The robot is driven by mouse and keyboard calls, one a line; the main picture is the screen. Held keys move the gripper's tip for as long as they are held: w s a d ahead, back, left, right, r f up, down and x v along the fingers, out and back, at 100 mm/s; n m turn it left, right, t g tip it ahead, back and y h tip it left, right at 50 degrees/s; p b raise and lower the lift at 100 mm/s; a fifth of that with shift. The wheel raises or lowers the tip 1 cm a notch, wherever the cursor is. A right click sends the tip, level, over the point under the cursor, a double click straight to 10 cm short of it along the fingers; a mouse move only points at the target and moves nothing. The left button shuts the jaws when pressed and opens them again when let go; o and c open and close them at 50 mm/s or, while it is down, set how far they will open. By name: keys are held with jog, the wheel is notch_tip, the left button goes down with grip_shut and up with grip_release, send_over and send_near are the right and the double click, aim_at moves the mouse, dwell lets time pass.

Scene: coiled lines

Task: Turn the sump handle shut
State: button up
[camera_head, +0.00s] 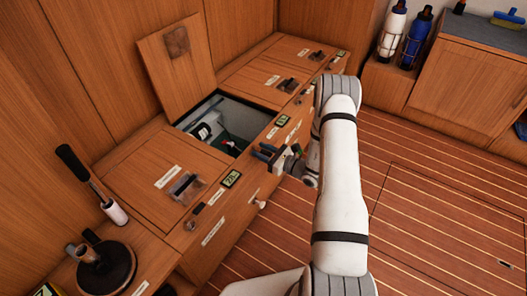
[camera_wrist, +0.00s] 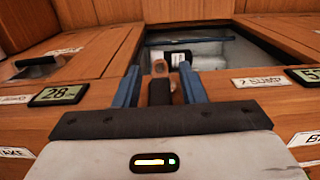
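My gripper (camera_head: 266,151) is at the front edge of the bench, beside an open compartment. In the wrist view its two blue fingers (camera_wrist: 160,88) stand apart. Between them is a dark piece with a copper-coloured, ring-like end (camera_wrist: 160,67), with gaps on both sides. It may be the sump handle, but I cannot tell for sure. A label reading "7 SUMP" (camera_wrist: 262,82) is on the bench to the right of the fingers. The handle cannot be made out in the head view, where my gripper covers that area.
The open compartment (camera_head: 236,106) holds a white item (camera_head: 202,132). Its lid (camera_head: 177,65) leans against the back wall. A black-handled lever (camera_head: 90,182) and a dark round winch (camera_head: 104,268) stand at the left. Bottles (camera_head: 392,32) stand at the back right. The striped floor (camera_head: 430,180) is clear.

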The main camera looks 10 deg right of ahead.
grip_shut()
dwell(0.4)
